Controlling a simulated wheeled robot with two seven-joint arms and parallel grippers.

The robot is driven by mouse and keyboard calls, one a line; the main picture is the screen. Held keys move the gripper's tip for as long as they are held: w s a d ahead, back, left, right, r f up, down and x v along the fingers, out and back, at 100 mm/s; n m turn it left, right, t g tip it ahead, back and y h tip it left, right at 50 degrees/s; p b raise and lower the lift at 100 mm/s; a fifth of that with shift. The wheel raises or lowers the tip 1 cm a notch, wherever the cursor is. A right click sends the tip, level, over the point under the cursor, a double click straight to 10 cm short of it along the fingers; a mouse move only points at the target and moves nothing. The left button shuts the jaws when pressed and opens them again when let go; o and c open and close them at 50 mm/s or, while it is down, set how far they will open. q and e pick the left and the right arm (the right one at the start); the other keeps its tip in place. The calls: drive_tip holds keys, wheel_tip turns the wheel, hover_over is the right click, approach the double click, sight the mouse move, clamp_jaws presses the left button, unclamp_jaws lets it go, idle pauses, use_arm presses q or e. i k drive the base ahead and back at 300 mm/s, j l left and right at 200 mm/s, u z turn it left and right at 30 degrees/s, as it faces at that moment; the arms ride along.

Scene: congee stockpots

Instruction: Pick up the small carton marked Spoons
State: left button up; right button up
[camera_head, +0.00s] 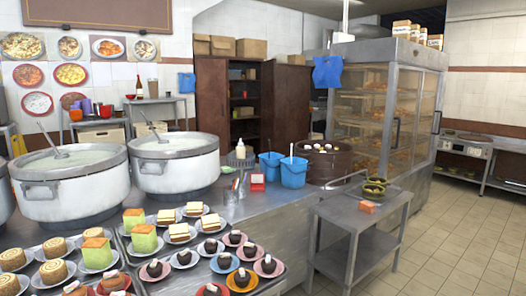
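No marking that reads Spoons is legible from here, so I cannot tell which box is the carton. Several small white-and-brown cartons (402,29) stand on top of the glass display cabinet at the upper right, one of them (435,41) nearer the right edge. A small red-and-white box (257,182) stands on the steel counter, in front of the blue buckets. A small orange block or box (367,207) lies on the low steel side table. Neither of my grippers shows in this view.
Two large stockpots (174,168) with ladles stand on the counter (300,208) at left. Trays of cakes fill its front. Two blue buckets (293,172) stand near the far end. The side table (340,211) stands before the display cabinet (385,110). Tiled floor (450,250) at right is clear.

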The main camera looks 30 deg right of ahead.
sight(401, 28)
drive_tip(key=i+l+z, duration=0.1)
drive_tip(key=l+z, duration=0.25)
drive_tip(key=i+l+z, duration=0.2)
drive_tip(key=l+z, duration=0.15)
drive_tip(key=i+l+z, duration=0.2)
drive_tip(key=l+z, duration=0.15)
drive_tip(key=i+l+z, duration=0.25)
drive_tip(key=l+z, duration=0.15)
drive_tip(key=i+l+z, duration=0.35)
drive_tip(key=i+z, duration=0.3)
drive_tip(key=i, duration=0.2)
drive_tip(key=i+l+z, duration=0.1)
drive_tip(key=i+z, duration=0.25)
drive_tip(key=i+l+u, duration=0.2)
drive_tip(key=i+u, duration=0.25)
drive_tip(key=i, duration=0.4)
drive_tip(key=i+l+u, duration=0.4)
drive_tip(key=i, duration=0.4)
drive_tip(key=i+l+u, duration=0.45)
drive_tip(key=i+l, duration=0.25)
drive_tip(key=l, duration=0.1)
